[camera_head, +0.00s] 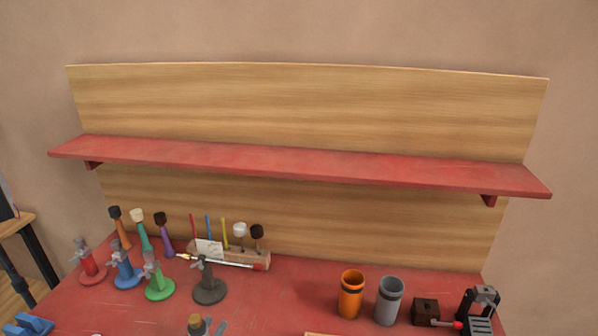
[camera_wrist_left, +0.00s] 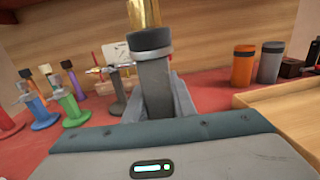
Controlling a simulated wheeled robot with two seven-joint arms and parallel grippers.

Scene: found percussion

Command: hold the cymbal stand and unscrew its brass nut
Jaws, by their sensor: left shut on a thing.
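A dark grey upright post with a lighter collar and a brass-coloured top, which I take for the cymbal stand (camera_wrist_left: 154,75), stands in the left wrist view. Its brass part (camera_wrist_left: 144,13) runs out of the top of that picture. In the head view only the brass-coloured top (camera_head: 195,322) shows, at the bottom edge. My left gripper (camera_wrist_left: 158,100) is shut on the grey post, with a finger visible on its right side. In the head view the left gripper (camera_head: 208,327) is mostly cut off. The stand's base is hidden. My right gripper is not in view.
Red, blue, green and dark grey (camera_head: 208,287) stands with wing tops are on the red bench's left. Behind are mallets and a wooden rack (camera_head: 255,258). An orange cup (camera_head: 351,294), a grey cup (camera_head: 389,300) and dark boxes stand right. A red shelf (camera_head: 300,162) overhangs behind.

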